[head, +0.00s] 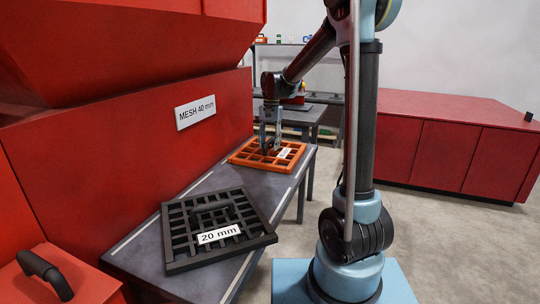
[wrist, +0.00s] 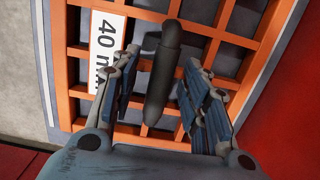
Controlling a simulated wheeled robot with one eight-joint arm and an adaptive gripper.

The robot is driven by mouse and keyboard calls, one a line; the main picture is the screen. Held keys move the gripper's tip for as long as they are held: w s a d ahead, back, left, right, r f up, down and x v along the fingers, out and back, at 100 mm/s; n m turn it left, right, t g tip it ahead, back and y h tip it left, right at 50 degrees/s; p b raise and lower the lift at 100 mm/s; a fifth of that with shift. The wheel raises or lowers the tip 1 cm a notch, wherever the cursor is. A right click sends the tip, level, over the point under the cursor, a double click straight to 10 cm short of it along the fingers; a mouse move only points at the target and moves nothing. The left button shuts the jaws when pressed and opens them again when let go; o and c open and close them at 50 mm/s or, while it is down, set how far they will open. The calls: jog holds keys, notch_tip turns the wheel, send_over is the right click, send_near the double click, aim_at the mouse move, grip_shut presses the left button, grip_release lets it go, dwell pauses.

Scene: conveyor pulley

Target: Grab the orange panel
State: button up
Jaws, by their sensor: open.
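The orange panel (head: 252,156) is a grid lying flat on the far part of the long grey table, with a white label. In the wrist view the orange panel (wrist: 190,27) fills the middle, its label reading 40 mm in part, with a dark bar handle (wrist: 163,75) standing on it. My gripper (head: 270,146) is down over the panel. In the wrist view my open gripper (wrist: 160,80) has one finger on each side of the handle, with visible gaps. Whether the fingertips touch the panel, I cannot tell.
A black grid panel labelled 20 mm (head: 190,255) lies on the near part of the grey table (head: 140,255). A red machine wall with a MESH 40 mm sign (head: 195,112) rises along the table's left side. A red cabinet (head: 440,150) stands at right.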

jog(key=shift+f, duration=0.25)
dwell(0.4)
grip_shut()
